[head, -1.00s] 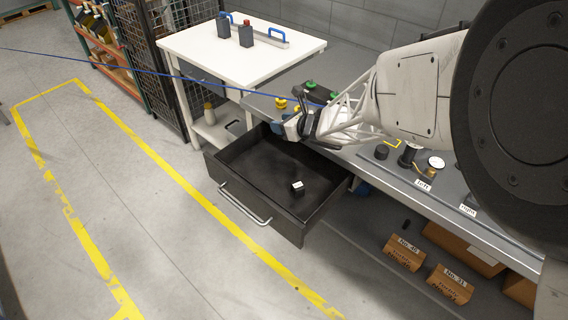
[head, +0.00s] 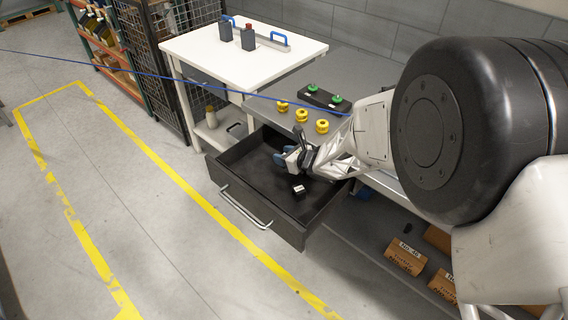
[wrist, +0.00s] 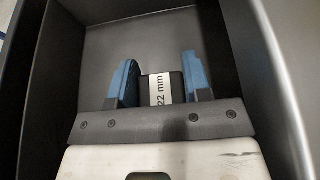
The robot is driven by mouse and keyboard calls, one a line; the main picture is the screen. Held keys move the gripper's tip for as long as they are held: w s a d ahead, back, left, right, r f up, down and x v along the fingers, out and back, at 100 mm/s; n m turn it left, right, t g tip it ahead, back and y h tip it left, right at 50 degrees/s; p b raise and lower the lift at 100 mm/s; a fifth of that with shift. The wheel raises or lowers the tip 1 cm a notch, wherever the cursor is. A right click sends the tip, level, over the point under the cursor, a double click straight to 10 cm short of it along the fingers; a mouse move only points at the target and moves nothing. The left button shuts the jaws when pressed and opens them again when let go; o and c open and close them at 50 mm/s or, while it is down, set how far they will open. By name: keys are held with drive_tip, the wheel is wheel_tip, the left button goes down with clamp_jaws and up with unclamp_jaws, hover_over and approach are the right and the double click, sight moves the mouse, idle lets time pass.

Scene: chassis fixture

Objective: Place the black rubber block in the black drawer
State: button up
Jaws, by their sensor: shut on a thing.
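My gripper (wrist: 160,88) has two blue fingers and is shut on a black block (wrist: 148,86) with a white "22 mm" label. In the head view my gripper (head: 288,158) is at the black drawer (head: 238,190), over its back part. The drawer is pulled open, with a silver front handle, and its dark walls surround the fingers in the wrist view. Another small dark block (head: 299,190) with a white top label lies on the drawer floor, apart from my gripper and nearer the front. I cannot tell how high the held block is above the floor.
A white table (head: 215,60) with dark bottles stands behind the drawer. Cardboard boxes (head: 405,257) sit below right. The floor at left is clear.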

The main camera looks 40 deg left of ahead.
drive_tip(key=shift+f, duration=1.9)
drive_tip(key=shift+f, duration=0.1)
drive_tip(key=o, duration=0.9)
